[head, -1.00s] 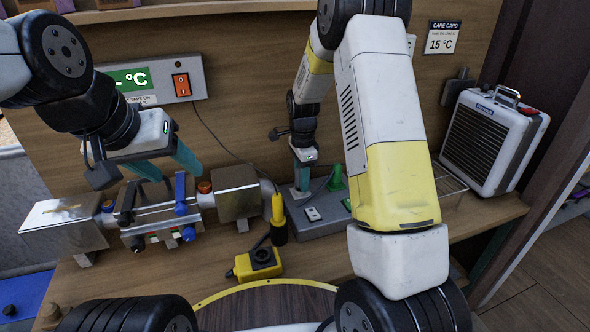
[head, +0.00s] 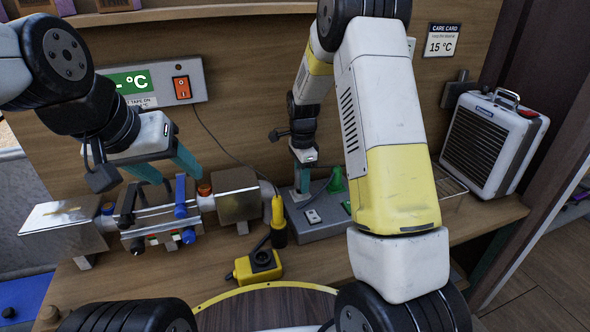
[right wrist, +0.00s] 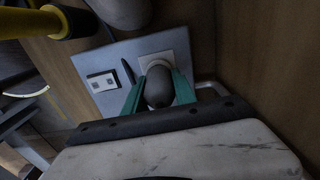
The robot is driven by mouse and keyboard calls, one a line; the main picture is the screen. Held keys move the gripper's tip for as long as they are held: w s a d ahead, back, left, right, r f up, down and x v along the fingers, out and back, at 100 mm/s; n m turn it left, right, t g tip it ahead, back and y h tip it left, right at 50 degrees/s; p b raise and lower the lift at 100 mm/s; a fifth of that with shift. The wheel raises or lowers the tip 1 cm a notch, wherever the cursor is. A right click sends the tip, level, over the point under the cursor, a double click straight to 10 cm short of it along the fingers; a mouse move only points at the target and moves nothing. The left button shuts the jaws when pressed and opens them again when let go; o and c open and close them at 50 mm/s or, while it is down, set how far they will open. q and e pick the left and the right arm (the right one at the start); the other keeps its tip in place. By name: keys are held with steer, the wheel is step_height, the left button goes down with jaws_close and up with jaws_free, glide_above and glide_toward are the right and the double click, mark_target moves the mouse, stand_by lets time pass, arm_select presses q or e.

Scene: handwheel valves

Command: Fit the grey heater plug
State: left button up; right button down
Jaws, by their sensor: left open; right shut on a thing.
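The dark grey plug (right wrist: 159,88) is between the teal fingers of my right gripper (right wrist: 157,92) in the right wrist view. The gripper is shut on it. The plug is right over a pale square socket (right wrist: 168,62) on the grey socket board (right wrist: 112,60); I cannot tell whether it is seated. In the head view my right gripper (head: 302,180) points down at the left end of the same board (head: 318,229), and the plug is hard to make out there. My left gripper (head: 166,170) is open and empty above the clamp block with blue and black handles (head: 155,215).
A green plug (head: 337,182) stands on the board near my right gripper. A yellow tool (head: 278,212) and a yellow box (head: 258,265) are left of and in front of the board. A white heater (head: 492,145) stands at the right. A metal box (head: 65,228) is far left.

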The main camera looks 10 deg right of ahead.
steer(key=shift+f, duration=0.55)
stand_by(0.9)
steer(key=c, duration=0.9)
jaws_free()
steer(key=shift+f, duration=0.1)
steer(key=shift+s, duration=0.15)
steer(key=shift+s+f, duration=0.1)
steer(key=shift+c, duration=0.2)
steer(key=shift+o, duration=0.7)
steer(key=shift+r, duration=0.25)
steer(key=shift+w+r, duration=0.15)
steer(key=shift+r, duration=1.85)
steer(key=shift+w+r, duration=0.1)
steer(key=shift+r, duration=1.9)
